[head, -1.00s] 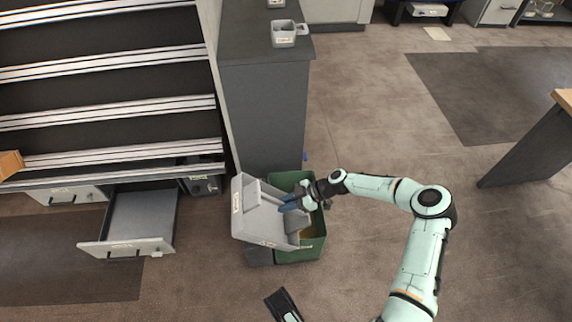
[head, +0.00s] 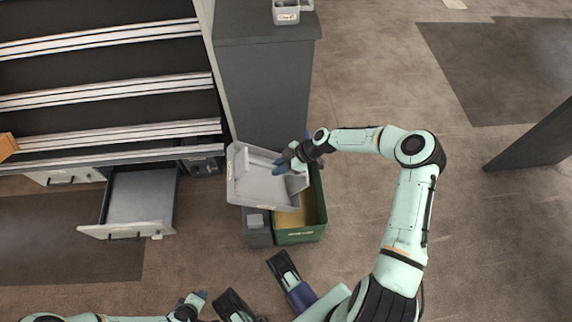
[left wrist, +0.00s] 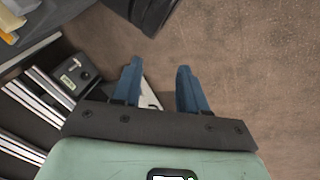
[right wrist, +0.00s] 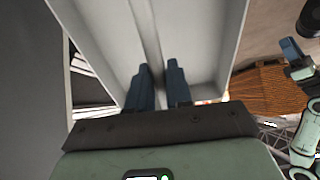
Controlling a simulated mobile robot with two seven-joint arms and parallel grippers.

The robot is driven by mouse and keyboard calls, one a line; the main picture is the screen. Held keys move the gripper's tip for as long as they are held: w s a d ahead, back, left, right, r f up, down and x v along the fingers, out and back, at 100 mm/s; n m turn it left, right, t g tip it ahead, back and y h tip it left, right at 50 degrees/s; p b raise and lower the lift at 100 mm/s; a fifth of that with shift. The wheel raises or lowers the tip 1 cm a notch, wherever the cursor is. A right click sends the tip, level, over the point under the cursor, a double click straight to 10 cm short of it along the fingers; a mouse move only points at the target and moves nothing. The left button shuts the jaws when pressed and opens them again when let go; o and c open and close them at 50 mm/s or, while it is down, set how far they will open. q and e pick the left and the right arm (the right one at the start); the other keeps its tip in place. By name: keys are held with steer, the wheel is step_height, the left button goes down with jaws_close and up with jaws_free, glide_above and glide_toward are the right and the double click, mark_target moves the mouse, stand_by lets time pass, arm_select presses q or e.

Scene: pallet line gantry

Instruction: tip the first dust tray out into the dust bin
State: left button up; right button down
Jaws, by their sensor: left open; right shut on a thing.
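The grey dust tray (head: 243,190) is held tilted over the back and left of the green dust bin (head: 300,237). My right gripper (head: 282,166) is shut on the tray; in the right wrist view its fingers (right wrist: 160,66) lie against a grey ridge of the tray (right wrist: 95,45). The bin's brownish inside shows at its front and right; the tray hides the rest. I cannot make out dust in the tray. My left gripper (head: 201,295) is low at the bottom left of the head view, away from the bin. Its fingers (left wrist: 158,66) are open and empty in the left wrist view.
A dark grey bin (head: 257,235) stands directly left of the green one. A dark counter (head: 265,90) stands behind, with a small grey container (head: 287,14) on top. An open drawer (head: 140,200) juts out at left.

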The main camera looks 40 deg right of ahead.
mark_target(271, 165)
steer(key=w+a+h, duration=0.1)
steer(key=w+a+g+h+b, duration=0.1)
steer(key=a, duration=0.1)
steer(key=shift+r+g+h+b, duration=0.15)
steer(key=shift+g+h+b, duration=0.15)
steer(key=a+g+h+b, duration=0.1)
steer(key=b, duration=0.1)
steer(key=w+a+f+g+h+b, duration=0.1)
steer(key=h+b, duration=0.1)
steer(key=shift+w+a, duration=0.3)
steer(key=shift+a, duration=0.05)
arm_select(q)
steer(key=s+a+f+g, duration=0.1)
steer(key=s+f+g, duration=0.3)
steer(key=s+f, duration=0.5)
steer(key=shift+s+a+n+b, duration=0.35)
steer(key=shift+s+n+b, duration=0.1)
steer(key=shift+s, duration=0.8)
arm_select(e)
steer(key=shift+w+a+h, duration=0.15)
steer(key=shift+h, duration=0.35)
steer(key=shift+a, duration=0.1)
